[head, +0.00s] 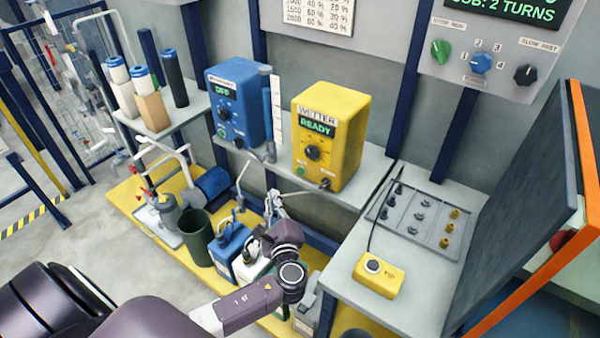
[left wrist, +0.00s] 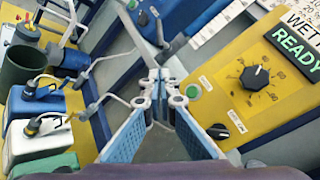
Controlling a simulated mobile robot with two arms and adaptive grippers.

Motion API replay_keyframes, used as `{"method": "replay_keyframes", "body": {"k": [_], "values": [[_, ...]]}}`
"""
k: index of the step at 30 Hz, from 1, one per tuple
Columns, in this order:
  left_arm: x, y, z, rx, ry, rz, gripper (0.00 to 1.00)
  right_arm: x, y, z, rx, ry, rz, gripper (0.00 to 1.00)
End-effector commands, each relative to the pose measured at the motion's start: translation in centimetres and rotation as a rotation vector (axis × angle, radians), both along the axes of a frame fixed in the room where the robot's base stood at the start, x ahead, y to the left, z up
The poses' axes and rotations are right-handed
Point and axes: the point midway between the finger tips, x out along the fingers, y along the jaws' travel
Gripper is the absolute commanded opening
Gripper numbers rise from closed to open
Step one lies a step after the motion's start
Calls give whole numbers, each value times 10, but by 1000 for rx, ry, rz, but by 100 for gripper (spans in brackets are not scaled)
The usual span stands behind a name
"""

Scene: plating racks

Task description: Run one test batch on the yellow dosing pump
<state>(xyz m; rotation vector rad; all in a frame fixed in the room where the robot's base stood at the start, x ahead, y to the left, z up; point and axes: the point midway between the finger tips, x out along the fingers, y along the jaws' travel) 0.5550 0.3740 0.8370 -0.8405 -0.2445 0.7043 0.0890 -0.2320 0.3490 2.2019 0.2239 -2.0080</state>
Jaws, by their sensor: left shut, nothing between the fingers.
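The yellow dosing pump (head: 336,125) stands on the wall shelf. Its label reads "WETTER" and its green display (head: 317,129) reads "READY". On its front are a black dial (head: 313,153), a green button (head: 300,170) and a small black switch (head: 324,184). In the left wrist view the dial (left wrist: 255,78), green button (left wrist: 193,91) and switch (left wrist: 218,130) show up close. My left gripper (head: 274,203) is shut and empty, below and left of the pump's front. Its fingers (left wrist: 160,85) show left of the green button. I cannot tell whether they touch anything. My right gripper is not in view.
A blue pump (head: 236,103) reading "OFF" stands left of the yellow one. Bottles and canisters (head: 228,247) stand on the yellow floor platform below. A yellow button box (head: 379,276) lies on the right bench. A wall panel (head: 485,55) has knobs and "2 TURNS" on its screen.

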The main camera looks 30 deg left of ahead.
Motion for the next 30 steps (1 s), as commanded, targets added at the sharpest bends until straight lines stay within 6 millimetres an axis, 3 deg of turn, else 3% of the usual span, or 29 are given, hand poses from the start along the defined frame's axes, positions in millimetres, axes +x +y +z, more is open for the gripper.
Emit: {"method": "replay_keyframes", "body": {"k": [18,30], "values": [[73,-6,-3,-2,-1,1,0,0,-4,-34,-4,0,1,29],[87,-7,0,-2,1,-1,0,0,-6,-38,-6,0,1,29]]}}
